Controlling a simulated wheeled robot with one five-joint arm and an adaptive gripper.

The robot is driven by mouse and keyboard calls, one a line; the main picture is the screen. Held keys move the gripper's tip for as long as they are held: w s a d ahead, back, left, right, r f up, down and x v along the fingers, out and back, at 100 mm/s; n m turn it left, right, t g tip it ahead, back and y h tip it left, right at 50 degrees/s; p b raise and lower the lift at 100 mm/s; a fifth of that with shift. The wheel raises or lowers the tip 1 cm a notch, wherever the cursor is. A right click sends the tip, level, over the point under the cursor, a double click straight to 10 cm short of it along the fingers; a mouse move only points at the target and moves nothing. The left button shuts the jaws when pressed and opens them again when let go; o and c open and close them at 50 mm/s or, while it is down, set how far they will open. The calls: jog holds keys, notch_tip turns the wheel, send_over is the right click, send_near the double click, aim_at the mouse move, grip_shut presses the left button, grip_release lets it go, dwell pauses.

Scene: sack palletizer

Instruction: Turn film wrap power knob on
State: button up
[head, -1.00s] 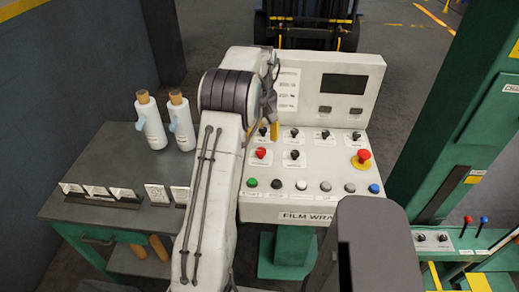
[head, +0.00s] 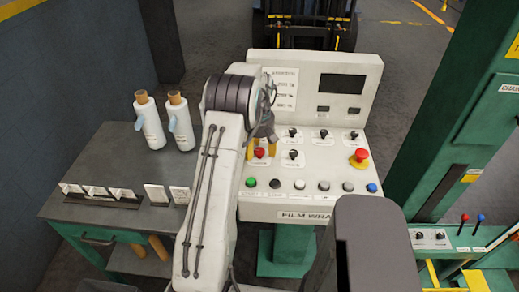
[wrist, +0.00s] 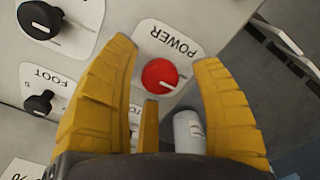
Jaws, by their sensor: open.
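The red power knob (wrist: 160,74) sits on a white label plate marked POWER, with its pale pointer line toward the lower right in the wrist view. In the head view the red knob (head: 260,153) is at the left of the white control panel (head: 330,205), partly behind my gripper. My gripper (wrist: 165,60) is open, with yellow fingers spread to either side of the knob. I cannot tell whether they touch it. In the head view my gripper (head: 262,148) is right over the knob.
Black knobs (wrist: 40,18) lie left of the fingers, one labelled FOOT (wrist: 40,103). The panel also carries a red emergency button (head: 359,157), a row of push buttons (head: 323,186) and a screen (head: 342,83). A grey table (head: 95,195) with bottles (head: 149,125) stands left.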

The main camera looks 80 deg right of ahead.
jog(key=shift+f, duration=0.1)
grip_shut()
dwell(0.7)
